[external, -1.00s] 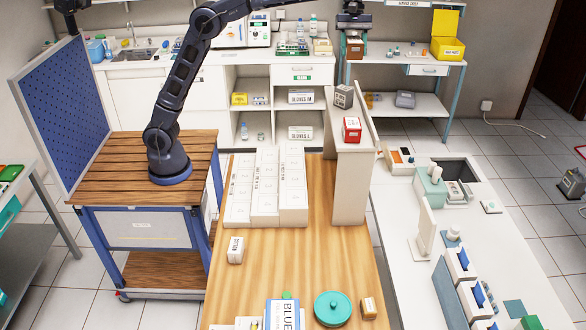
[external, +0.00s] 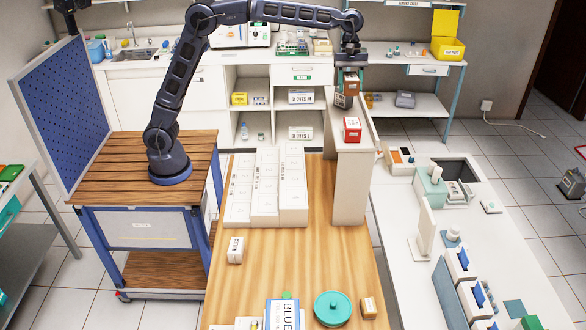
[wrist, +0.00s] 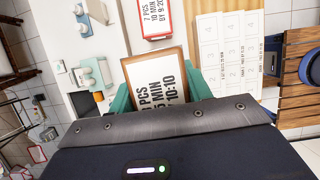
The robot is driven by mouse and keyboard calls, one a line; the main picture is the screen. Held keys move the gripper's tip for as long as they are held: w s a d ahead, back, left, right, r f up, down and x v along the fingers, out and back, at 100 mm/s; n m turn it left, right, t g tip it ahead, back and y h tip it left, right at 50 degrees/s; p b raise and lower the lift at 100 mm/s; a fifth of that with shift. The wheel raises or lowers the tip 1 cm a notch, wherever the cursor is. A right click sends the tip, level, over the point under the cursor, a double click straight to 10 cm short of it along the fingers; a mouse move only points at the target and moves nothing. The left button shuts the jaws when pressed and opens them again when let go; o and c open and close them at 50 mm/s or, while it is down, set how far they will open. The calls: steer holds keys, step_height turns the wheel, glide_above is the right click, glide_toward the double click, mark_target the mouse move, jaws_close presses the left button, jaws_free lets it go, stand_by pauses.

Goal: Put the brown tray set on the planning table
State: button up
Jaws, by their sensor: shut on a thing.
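The brown tray set is a brown box (external: 353,87) with a white printed label. My gripper (external: 350,72) is shut on it and holds it high at the far end of the cream partition. In the wrist view the brown box (wrist: 158,80) sits between the two teal fingers (wrist: 162,95), its label facing the camera. No sign marks the planning table; the wooden table (external: 300,255) is in the foreground, nearer than the held box.
A grey box (external: 341,101) stands close beneath the held box, and a red box (external: 352,130) stands on the partition (external: 350,185).

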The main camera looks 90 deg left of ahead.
step_height(320, 180, down, 12)
steer(key=shift+r, duration=0.2)
stand_by(0.4)
steer(key=shift+f, duration=0.15)
steer(key=o, duration=1.1)
